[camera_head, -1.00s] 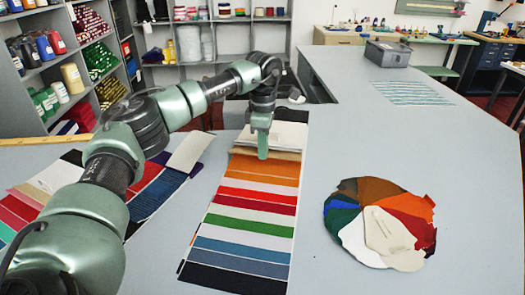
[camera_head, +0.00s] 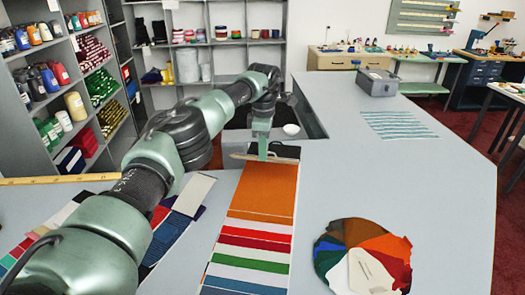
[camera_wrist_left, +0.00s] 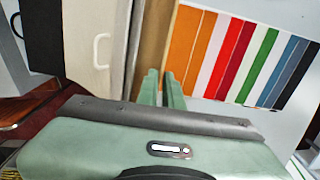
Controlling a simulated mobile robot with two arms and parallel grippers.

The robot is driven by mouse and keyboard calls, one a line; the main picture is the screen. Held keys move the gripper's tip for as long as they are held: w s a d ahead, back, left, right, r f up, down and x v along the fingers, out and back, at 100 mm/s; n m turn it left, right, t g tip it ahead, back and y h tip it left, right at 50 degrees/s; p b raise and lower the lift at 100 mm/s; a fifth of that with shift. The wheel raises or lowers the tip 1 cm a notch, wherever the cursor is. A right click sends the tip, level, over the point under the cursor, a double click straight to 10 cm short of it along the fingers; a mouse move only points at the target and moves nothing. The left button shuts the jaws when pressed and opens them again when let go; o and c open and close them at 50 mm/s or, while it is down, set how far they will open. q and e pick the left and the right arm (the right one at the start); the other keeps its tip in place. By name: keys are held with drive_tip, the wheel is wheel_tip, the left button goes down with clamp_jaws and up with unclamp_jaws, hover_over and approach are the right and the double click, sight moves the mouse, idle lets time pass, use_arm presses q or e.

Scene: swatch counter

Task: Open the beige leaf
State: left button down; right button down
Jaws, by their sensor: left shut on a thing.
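The swatch book (camera_head: 262,200) lies on the counter with stepped leaves: orange, white, red, green and blue. The beige leaf (camera_head: 240,157) shows only as a thin edge-on strip at the far end of the orange leaf, raised off it. In the left wrist view the beige leaf (camera_wrist_left: 156,45) is a tan band beside the fingers, next to a cream leaf (camera_wrist_left: 92,40) with a handle-shaped outline. My left gripper (camera_head: 263,152) is shut on the beige leaf; its fingers (camera_wrist_left: 162,88) hide part of it. My right gripper is out of view.
A round fan of coloured swatches (camera_head: 365,258) lies to the right. Another swatch set (camera_head: 175,225) is partly behind my left arm. A striped cloth (camera_head: 398,125) and a grey box (camera_head: 377,82) are farther back. The counter between them is clear.

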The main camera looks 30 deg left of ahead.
use_arm(q)
drive_tip(key=shift+w+a+r, duration=0.1)
drive_tip(key=shift+r, duration=0.05)
idle(0.3)
drive_tip(key=c, duration=1.5)
unclamp_jaws()
drive_tip(key=shift+c, duration=0.2)
drive_tip(key=shift+w, duration=0.2)
wheel_tip(320, 180, up, 8)
drive_tip(key=p, duration=0.1)
drive_tip(key=shift+f, duration=0.25)
